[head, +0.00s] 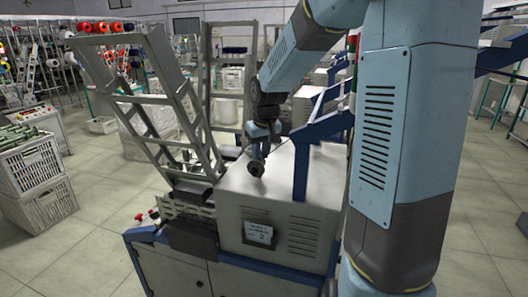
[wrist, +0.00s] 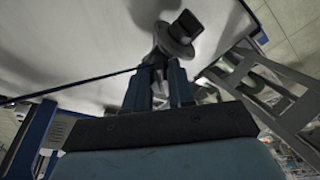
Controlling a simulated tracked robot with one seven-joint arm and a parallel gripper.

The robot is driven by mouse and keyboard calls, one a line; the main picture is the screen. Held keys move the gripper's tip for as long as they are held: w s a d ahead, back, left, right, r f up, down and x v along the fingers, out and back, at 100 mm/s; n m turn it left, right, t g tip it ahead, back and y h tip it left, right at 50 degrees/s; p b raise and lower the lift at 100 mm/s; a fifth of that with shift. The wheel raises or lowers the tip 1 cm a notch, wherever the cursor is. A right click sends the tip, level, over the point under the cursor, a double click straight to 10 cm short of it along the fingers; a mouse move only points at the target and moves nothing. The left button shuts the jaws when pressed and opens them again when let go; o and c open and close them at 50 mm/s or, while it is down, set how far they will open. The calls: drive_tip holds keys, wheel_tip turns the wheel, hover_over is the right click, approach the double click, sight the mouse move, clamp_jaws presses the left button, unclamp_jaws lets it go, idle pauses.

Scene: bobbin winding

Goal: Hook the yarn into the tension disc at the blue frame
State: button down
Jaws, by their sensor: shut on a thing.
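My gripper (head: 260,150) is low over the top of the white machine box (head: 285,190), left of the blue frame (head: 301,172). In the wrist view its two fingers (wrist: 160,78) are close together. A dark strand, seemingly the yarn (wrist: 75,86), runs taut from the left edge to the fingers, which are shut on it. A dark disc with a square knob (wrist: 178,38), seemingly the tension disc, is right at the fingertips; it also shows in the head view (head: 257,168). I cannot tell whether the yarn touches the disc. The pinch point is hidden between the fingers.
A tilted grey metal rack (head: 160,110) stands left of the box. Blue rails (head: 325,125) rise behind it on the right. White crates (head: 35,170) stand at the far left. The floor at the front left is clear.

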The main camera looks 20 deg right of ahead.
drive_tip(key=shift+w+a+f, duration=0.1)
drive_tip(key=shift+a+f, duration=0.15)
drive_tip(key=shift+a, duration=0.35)
drive_tip(key=shift+a+f, duration=0.25)
drive_tip(key=shift+a, duration=0.3)
drive_tip(key=shift+w+a+f, duration=0.15)
drive_tip(key=shift+w+a, duration=0.45)
drive_tip(key=shift+w+a+r, duration=0.3)
drive_tip(key=shift+w+a, duration=0.05)
drive_tip(key=shift+w, duration=0.2)
drive_tip(key=shift+w+a+r, duration=0.15)
drive_tip(key=shift+a+r, duration=0.05)
drive_tip(key=shift+r, duration=1)
drive_tip(key=shift+w+a+r, duration=0.15)
drive_tip(key=shift+r, duration=1)
